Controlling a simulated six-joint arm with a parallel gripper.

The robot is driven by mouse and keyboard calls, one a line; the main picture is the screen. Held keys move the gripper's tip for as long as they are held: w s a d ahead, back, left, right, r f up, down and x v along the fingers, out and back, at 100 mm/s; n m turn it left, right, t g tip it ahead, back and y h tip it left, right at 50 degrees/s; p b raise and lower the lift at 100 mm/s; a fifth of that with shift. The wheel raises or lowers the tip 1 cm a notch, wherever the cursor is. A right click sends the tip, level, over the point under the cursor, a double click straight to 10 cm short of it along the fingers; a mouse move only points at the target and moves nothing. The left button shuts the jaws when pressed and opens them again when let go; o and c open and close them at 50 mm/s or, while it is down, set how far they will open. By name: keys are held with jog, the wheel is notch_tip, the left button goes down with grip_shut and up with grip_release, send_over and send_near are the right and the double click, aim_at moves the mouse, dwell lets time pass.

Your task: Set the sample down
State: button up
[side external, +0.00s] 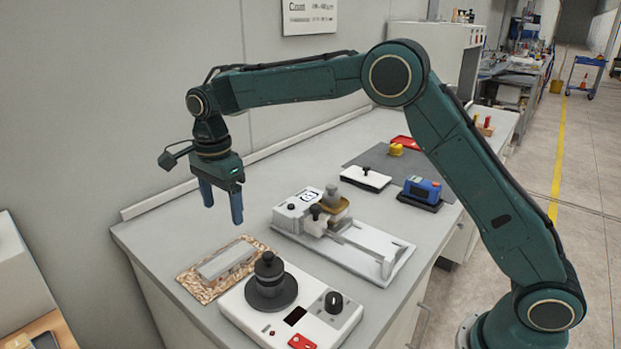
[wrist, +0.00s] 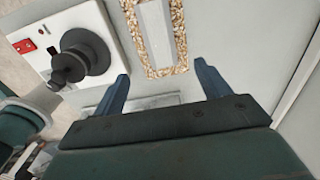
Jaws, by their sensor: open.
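The sample is probably the pale grey rectangular block (side external: 225,259) lying flat on a speckled tan mat (side external: 192,285) at the near left of the bench. In the wrist view the block (wrist: 156,30) and the mat (wrist: 181,62) show beyond the fingertips. My gripper (side external: 221,207) is open, with its two blue fingers pointing down above the bench, behind the mat in the side view. The gap between the fingers (wrist: 162,72) is empty in the wrist view. The fingers are apart from the block.
A white device with a black knobbed disc (side external: 269,291) stands beside the mat. The coater (side external: 340,240) with its white bed is to the right. A blue instrument (side external: 422,188) and a white block with a black knob (side external: 366,178) stand farther back. The bench's left end (side external: 135,232) is clear.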

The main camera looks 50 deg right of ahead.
jog(key=shift+r, duration=0.1)
jog(key=s+d+r+n+t, duration=0.1)
jog(key=s+d+r+n, duration=0.3)
jog(key=s+r, duration=0.3)
jog(key=s+d+r+n+t, duration=0.2)
jog(key=s+d+r+n, duration=0.3)
jog(key=s, duration=0.5)
jog(key=s+d+f+n+t, duration=0.1)
jog(key=s+n, duration=0.3)
jog(key=s, duration=0.5)
jog(key=s+d+f+n+t, duration=0.1)
jog(key=s+n, duration=0.4)
jog(key=s, duration=0.5)
jog(key=shift+d+f+t, duration=0.3)
jog(key=shift+d+f, duration=0.6)
jog(key=shift+d, duration=0.35)
